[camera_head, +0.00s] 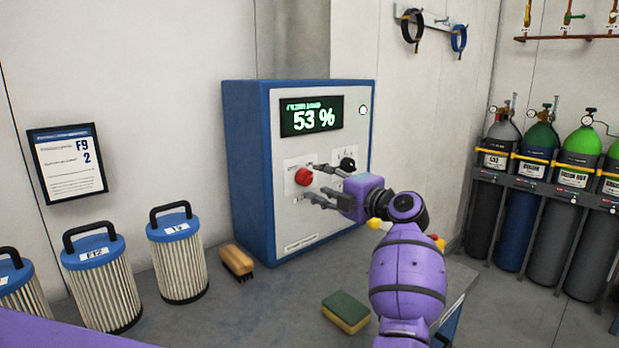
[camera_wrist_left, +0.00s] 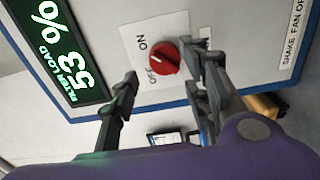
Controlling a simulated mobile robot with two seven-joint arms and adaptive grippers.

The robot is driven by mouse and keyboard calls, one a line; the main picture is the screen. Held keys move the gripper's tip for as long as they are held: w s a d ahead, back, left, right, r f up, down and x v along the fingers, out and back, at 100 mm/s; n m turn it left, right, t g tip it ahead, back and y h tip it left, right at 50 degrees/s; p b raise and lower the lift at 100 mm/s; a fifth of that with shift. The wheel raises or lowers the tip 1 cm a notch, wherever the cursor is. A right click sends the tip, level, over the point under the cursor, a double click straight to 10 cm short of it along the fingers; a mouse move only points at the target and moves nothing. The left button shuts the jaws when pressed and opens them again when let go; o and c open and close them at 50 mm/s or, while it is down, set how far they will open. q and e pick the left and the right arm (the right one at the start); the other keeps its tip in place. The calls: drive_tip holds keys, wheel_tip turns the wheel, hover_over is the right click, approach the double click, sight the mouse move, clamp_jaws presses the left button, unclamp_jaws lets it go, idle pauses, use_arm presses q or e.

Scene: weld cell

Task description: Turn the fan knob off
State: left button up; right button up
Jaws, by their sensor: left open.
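The red round knob (camera_head: 303,177) is on the front of a blue-edged cabinet (camera_head: 247,170). In the left wrist view, the red knob (camera_wrist_left: 165,58) sits on a white plate marked ON and OFF. I cannot tell clearly which mark it points to. My left gripper (camera_head: 318,181) is open in front of the panel. In the left wrist view, the left gripper's fingers (camera_wrist_left: 163,64) stand apart, one on each side of the knob. I cannot tell whether they touch it. My right gripper is not in view.
A black knob (camera_head: 347,164) is right of the red one, behind the gripper. A display (camera_head: 311,116) reads 53 %. A brush (camera_head: 236,262), a sponge (camera_head: 346,312) and several filters (camera_head: 180,265) stand or lie on the bench. Gas cylinders (camera_head: 572,190) stand at right.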

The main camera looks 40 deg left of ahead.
sight(310, 177)
use_arm(q)
drive_tip(key=shift+w+a, duration=0.2)
drive_tip(key=shift+a, duration=2.1)
drive_tip(key=shift+c, duration=0.5)
drive_tip(key=shift+r, duration=0.1)
drive_tip(key=c, duration=0.9)
